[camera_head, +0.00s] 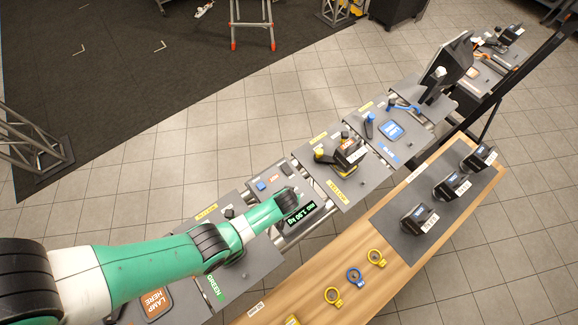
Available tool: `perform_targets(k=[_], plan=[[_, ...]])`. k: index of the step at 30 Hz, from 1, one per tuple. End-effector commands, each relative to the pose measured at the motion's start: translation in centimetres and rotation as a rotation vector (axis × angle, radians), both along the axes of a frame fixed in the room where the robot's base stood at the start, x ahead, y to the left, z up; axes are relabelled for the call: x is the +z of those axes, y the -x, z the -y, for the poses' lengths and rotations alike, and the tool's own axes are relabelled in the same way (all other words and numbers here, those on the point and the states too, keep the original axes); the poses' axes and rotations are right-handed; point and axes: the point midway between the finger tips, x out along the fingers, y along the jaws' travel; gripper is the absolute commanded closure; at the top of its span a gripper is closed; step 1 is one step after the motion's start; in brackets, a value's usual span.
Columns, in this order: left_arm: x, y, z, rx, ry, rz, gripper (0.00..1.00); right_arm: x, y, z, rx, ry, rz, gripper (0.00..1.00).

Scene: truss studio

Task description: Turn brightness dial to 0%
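I cannot make out a brightness dial with certainty, and no percent reading is legible. A small dark knob (229,213) sits on a grey panel (232,199) just above my green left arm. A scale display (301,219) with green digits, reading about 1.90 kg, lies beside the end of that arm. The arm reaches in from the lower left, and its black wrist end is over the scale module. The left gripper's fingers are hidden behind the wrist. My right arm and gripper are not in view.
A wooden bench (333,268) runs alongside the panels, with yellow and blue rings (355,277) on it. Black devices (419,217) stand on a dark mat. Farther along are a panel with a blue pad (390,130) and a monitor (446,62). Tiled floor lies around.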

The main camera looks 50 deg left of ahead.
Motion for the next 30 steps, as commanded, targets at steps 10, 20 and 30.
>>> perform_targets(k=[10, 20, 30], plan=[[-0.07, 0.03, 0.02, 0.035, 0.002, -0.001, 1.0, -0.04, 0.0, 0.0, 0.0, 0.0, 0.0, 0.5], [-0.07, 0.03, 0.02, 0.035, 0.001, -0.001, 0.41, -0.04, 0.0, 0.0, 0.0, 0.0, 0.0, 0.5], [0.01, 0.01, 0.02, 0.033, 0.001, 0.0, 0.3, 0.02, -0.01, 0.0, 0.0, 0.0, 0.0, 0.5]])
